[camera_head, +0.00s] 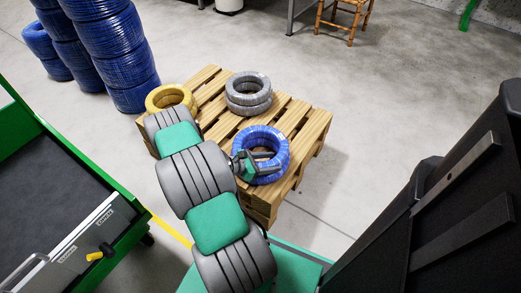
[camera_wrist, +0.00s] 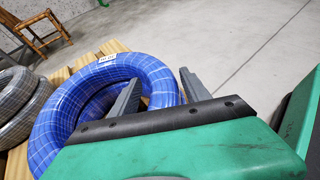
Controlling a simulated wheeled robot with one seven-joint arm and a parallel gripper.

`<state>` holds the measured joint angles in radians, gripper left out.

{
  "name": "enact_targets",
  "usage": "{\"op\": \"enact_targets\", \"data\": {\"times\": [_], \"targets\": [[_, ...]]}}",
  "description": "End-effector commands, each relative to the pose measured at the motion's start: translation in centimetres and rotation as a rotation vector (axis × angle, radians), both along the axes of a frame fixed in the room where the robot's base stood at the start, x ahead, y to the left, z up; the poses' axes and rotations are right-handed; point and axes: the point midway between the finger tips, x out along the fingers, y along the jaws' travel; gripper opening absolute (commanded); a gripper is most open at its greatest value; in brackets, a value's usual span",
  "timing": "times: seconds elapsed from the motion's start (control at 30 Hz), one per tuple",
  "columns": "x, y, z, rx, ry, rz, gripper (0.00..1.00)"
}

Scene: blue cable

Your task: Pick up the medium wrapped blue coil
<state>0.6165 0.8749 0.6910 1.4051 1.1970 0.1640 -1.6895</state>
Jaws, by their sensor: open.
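A blue coil (camera_head: 280,144) wrapped in film with white markings lies on the wooden pallet near its front corner. In the wrist view the blue coil (camera_wrist: 75,100) fills the left middle and has a small white label on top; another blue ring section shows inside or beneath it. My gripper (camera_head: 262,164) is at the coil, over its near part. In the wrist view my gripper (camera_wrist: 160,88) has its two grey fingers apart, one over the coil's opening side and one just outside its right edge. Whether the fingers touch the coil is unclear.
Grey coils (camera_head: 248,92) are stacked behind on the pallet (camera_head: 314,128), and a yellow coil (camera_head: 171,97) lies at its left. Tall blue coil stacks (camera_head: 115,50) stand at the back left. A green cart (camera_head: 120,225) is at left. The floor right of the pallet is clear.

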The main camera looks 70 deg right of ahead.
Motion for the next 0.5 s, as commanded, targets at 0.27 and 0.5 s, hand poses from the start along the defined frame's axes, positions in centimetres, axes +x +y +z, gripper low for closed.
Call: {"op": "enact_targets", "data": {"times": [0.27,0.5], "targets": [[0.04,0.02,0.06,-0.001,-0.001,0.0,0.38],[0.0,0.06,0.02,0.001,0.001,-0.001,0.18]]}}
